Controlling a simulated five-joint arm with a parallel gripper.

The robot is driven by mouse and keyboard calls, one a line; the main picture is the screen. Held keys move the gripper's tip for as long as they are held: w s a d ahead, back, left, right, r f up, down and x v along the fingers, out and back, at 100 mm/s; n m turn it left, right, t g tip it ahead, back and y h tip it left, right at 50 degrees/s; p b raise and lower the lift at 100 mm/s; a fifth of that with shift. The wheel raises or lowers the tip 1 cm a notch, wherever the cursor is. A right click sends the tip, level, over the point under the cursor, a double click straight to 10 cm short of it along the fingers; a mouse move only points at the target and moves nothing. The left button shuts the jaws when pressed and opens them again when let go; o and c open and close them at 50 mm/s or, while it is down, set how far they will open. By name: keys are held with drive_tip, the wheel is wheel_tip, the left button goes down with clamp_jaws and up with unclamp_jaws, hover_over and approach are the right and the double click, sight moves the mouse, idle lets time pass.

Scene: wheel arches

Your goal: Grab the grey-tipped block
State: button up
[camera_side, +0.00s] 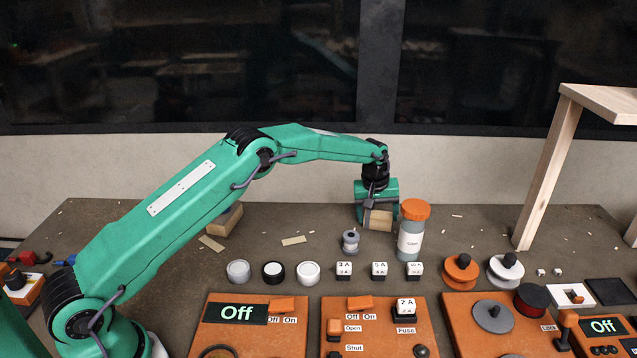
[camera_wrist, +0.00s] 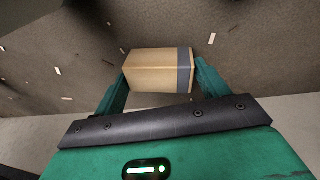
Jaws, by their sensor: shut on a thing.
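The grey-tipped block (camera_wrist: 155,70) is a plain wooden block with a grey band at its right end in the wrist view. My gripper (camera_wrist: 161,72) has one green finger at each end of it, and is shut on it. In the side view, my gripper (camera_side: 377,208) points down at the back of the table, with the wooden block (camera_side: 379,221) between its fingers. The block is at or just above the table top; I cannot tell which. Part of it is hidden by the fingers.
An orange-capped bottle (camera_side: 411,232) stands close to the right of my gripper. A grey spool (camera_side: 350,241) stands in front. Another wooden block (camera_side: 223,220) is partly behind my arm. Orange control panels (camera_side: 255,335) fill the front. A wooden arch (camera_side: 548,180) stands right.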

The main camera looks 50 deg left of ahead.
sight(377, 215)
drive_tip(key=shift+r, duration=0.1)
drive_tip(key=w+v, duration=0.2)
drive_tip(key=v, duration=0.7)
drive_tip(key=shift+r, duration=0.5)
drive_tip(key=shift+s, duration=0.1)
